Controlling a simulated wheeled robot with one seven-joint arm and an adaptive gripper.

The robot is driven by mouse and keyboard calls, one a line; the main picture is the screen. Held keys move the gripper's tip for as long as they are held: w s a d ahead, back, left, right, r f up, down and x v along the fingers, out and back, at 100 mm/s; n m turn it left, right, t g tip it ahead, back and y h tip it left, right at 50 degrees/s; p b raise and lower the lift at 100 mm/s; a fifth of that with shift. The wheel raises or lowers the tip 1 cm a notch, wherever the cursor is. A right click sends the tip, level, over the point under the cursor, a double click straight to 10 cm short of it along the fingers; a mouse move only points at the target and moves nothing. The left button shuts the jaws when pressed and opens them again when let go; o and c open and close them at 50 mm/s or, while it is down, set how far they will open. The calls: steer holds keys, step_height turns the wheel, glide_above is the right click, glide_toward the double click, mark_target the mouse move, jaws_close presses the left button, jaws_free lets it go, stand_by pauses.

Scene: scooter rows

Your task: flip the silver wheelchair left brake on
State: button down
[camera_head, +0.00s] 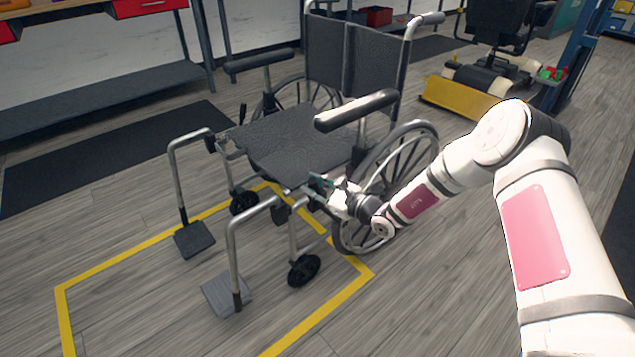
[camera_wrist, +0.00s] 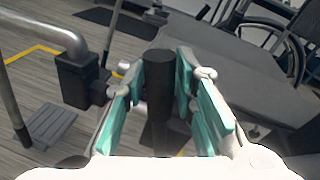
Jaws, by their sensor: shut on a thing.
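The silver wheelchair (camera_head: 295,130) has a black seat and backrest and stands with its front toward the lower left. My gripper (camera_head: 324,184) is at the front corner of the seat on the picture-right side, just ahead of the large wheel (camera_head: 408,165). In the wrist view, a black upright brake lever grip (camera_wrist: 158,80) stands between the teal finger pads of my gripper (camera_wrist: 160,97), which is shut on it. The lever's lower end and pivot are mostly hidden by the fingers. In the head view my gripper hides the lever.
A footrest (camera_head: 230,295) and a front caster (camera_head: 303,270) are close below my gripper. The armrest (camera_head: 355,110) is above it. Yellow floor tape (camera_head: 110,268) marks a bay around the chair's front. A scooter (camera_head: 480,75) stands behind at the right.

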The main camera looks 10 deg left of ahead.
steer(key=shift+s+f, duration=0.1)
stand_by(0.3)
steer(key=c, duration=1.3)
jaws_free()
steer(key=shift+s+d, duration=0.1)
steer(key=shift+d, duration=0.25)
steer(key=v, duration=1.1)
steer(key=shift+s, duration=0.15)
